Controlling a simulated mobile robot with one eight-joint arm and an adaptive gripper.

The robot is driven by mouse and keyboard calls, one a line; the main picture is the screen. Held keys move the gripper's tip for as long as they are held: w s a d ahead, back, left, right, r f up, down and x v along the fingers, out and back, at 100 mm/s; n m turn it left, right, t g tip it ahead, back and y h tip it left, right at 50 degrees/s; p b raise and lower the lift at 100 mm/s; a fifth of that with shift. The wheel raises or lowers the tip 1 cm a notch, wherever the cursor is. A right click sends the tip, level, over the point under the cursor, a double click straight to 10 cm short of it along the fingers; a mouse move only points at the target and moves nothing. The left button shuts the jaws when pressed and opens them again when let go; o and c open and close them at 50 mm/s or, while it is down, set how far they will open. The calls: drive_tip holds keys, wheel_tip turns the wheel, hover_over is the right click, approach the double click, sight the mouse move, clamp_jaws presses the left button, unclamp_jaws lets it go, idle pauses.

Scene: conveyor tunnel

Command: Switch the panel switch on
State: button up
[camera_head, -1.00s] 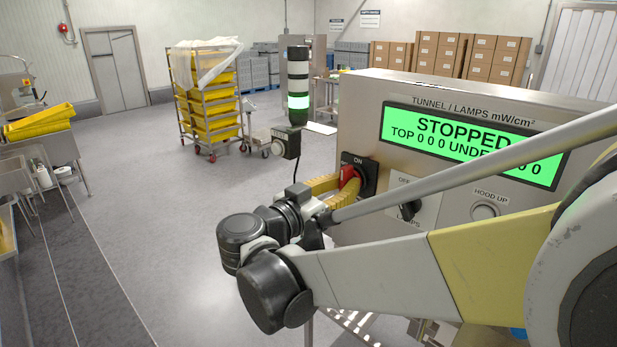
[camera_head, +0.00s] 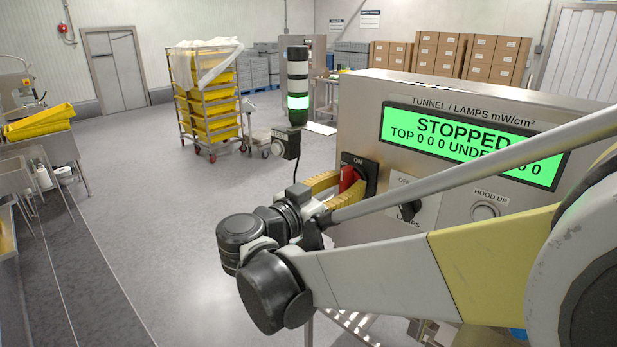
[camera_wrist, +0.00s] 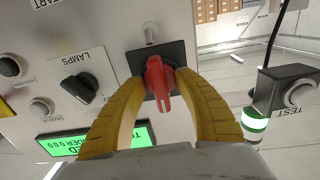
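The red switch handle (camera_head: 347,179) sits on a black plate (camera_wrist: 182,52) on the grey control panel, beside the letters "ON". In the head view the handle stands close to upright. In the wrist view, where the panel is upside down, the red handle (camera_wrist: 160,82) lies between my two yellow fingers. My gripper (camera_wrist: 161,78) is open around the handle, with narrow gaps showing beside it. Any slight contact at the fingertips is hard to tell. The green display (camera_head: 470,145) reads "STOPPED".
A black lamps knob (camera_head: 410,210) and a hood-up button (camera_head: 485,211) are to the right of the switch. A test box (camera_head: 285,144) and a stack light (camera_head: 298,88) lit green stand to the left. Clear floor lies left of my arm.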

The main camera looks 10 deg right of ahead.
drive_tip(key=v, duration=1.2)
drive_tip(key=shift+d, duration=0.1)
